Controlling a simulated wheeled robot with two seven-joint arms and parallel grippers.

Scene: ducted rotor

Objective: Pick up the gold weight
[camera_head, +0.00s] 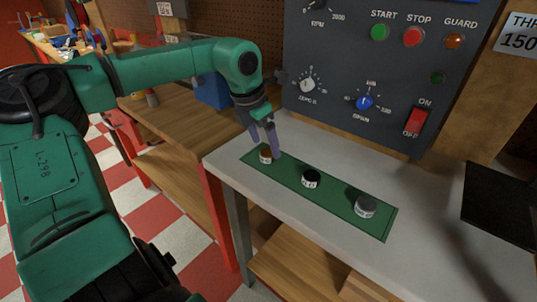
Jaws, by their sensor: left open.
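Three small round weights stand in a row on a green mat (337,200) on the grey bench top. The leftmost weight (265,156) has a brownish-gold top and a white label. The middle weight (311,178) is black with a white label, and the right weight (365,206) is grey. My left gripper (266,147) points down at the leftmost weight, its fingers open. One finger is beside the weight's right edge and the other is at its upper left. I cannot tell whether they touch it. My right gripper is not in view.
A dark control panel (330,95) with knobs, buttons and a red switch (416,122) stands behind the mat. A black plate-like object (500,205) is at the right. A wooden bench (180,140) with a blue box (212,91) is at the left. The bench top in front of the mat is clear.

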